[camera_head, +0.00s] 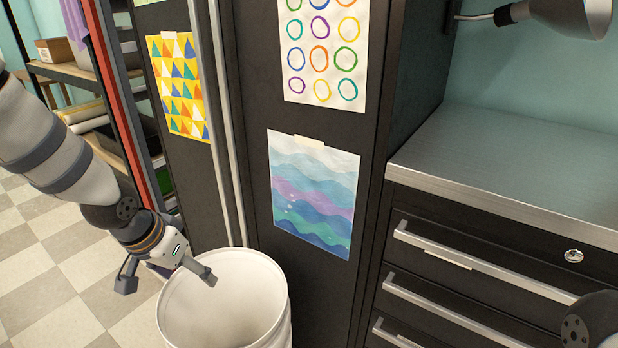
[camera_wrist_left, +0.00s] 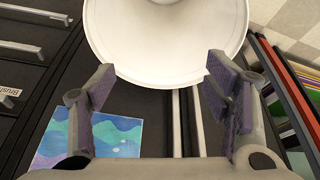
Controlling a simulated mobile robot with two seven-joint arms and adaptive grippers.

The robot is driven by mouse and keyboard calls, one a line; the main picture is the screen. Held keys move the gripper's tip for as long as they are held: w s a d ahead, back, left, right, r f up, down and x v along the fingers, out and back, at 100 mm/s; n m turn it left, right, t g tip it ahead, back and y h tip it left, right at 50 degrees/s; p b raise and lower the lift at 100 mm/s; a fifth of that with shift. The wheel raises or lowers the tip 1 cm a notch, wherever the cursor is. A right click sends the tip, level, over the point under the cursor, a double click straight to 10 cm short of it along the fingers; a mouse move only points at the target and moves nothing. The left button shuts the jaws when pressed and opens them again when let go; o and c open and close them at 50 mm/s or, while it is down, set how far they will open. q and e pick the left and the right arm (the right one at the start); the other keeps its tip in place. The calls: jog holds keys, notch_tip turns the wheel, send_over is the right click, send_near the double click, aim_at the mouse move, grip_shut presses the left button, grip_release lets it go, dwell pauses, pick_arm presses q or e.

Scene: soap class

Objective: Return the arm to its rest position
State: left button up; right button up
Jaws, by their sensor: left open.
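My left arm (camera_head: 62,160) comes in from the left in the head view. My left gripper (camera_head: 168,281) is open, with its two fingers apart, at the upper left rim of a white bucket (camera_head: 223,310). In the left wrist view, the fingers of the left gripper (camera_wrist_left: 160,100) are spread with nothing between them, and the bucket (camera_wrist_left: 165,45) shows beyond the fingertips. The inside of the bucket that shows looks empty; its bottom is out of view. A dark part of my right arm (camera_head: 594,318) shows at the lower right corner, but the right gripper does not.
A dark cabinet (camera_head: 255,140) with taped paintings stands behind the bucket. A metal-topped drawer unit (camera_head: 520,170) with bar handles stands at the right, under a lamp (camera_head: 570,14). An open shelf rack (camera_head: 70,74) stands at the left. Tiled floor (camera_head: 60,275) is clear at the lower left.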

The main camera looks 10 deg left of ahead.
pick_arm(q)
jog(key=s+d+f+g+p, duration=0.1)
jog(key=s+d+f, duration=0.25)
jog(key=s, duration=0.35)
jog(key=s+d+f+n+g+p, duration=0.1)
jog(key=s+d+f, duration=0.1)
jog(key=s+f, duration=0.3)
jog(key=s+d+f+g+p, duration=0.1)
jog(key=s+d+f+g, duration=0.15)
jog(key=s, duration=0.55)
jog(key=s+f+g+p, duration=0.1)
jog(key=s+g, duration=0.1)
jog(key=s, duration=1.7)
jog(key=shift+d+f+n+y, duration=0.25)
jog(key=shift+d+n+y, duration=0.15)
pick_arm(e)
jog(key=w+r+t, duration=0.2)
jog(key=w+r, duration=0.3)
jog(key=shift+r, duration=0.15)
